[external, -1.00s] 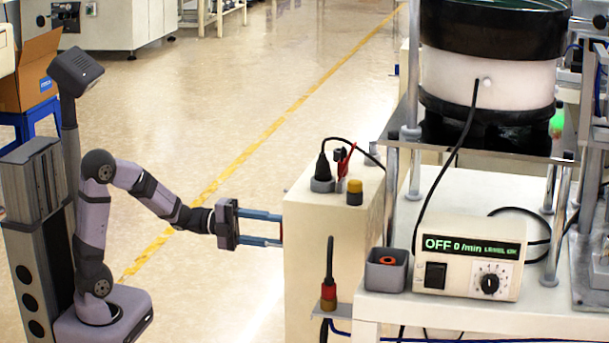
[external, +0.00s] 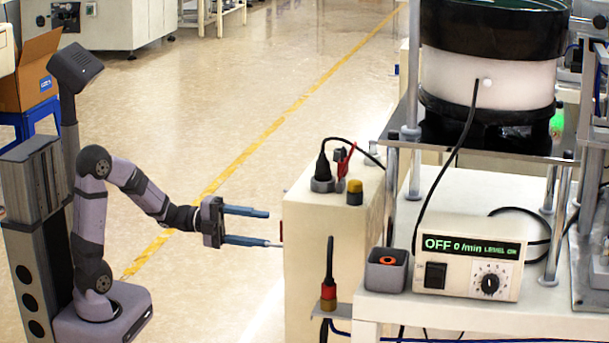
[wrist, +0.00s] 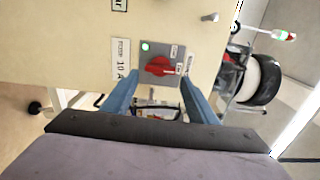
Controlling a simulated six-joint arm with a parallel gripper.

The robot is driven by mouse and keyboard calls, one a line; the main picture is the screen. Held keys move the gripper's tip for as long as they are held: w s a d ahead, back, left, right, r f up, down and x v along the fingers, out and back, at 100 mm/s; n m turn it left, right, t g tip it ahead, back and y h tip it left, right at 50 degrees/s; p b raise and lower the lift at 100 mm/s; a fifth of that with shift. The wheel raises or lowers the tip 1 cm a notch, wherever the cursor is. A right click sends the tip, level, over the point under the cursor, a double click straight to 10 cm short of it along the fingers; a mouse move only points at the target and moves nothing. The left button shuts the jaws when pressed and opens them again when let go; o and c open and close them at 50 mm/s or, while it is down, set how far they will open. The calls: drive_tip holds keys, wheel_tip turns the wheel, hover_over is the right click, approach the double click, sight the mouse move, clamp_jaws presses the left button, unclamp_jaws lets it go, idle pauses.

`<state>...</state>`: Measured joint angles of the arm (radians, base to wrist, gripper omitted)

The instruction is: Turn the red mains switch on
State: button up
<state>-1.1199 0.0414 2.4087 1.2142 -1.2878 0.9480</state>
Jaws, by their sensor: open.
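The red mains switch (wrist: 160,67) is a rotary knob on a grey plate, seen face-on in the wrist view. Its handle lies roughly level, slightly tilted. A green lamp (wrist: 146,46) glows at the plate's upper left. The small white labels beside the knob are too small to read. In the external view only a red sliver of the switch (external: 282,231) shows at the left side of the cream cabinet (external: 325,240). My gripper (external: 269,227) is open and empty, its blue fingers pointing at that side, with a small gap to the switch.
A plug, a red-handled part and a yellow-topped button (external: 354,192) stand on the cabinet. A grey bin (external: 386,270) is right of it. The floor around my arm is clear.

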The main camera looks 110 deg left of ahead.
drive_tip(key=shift+s, duration=1.65)
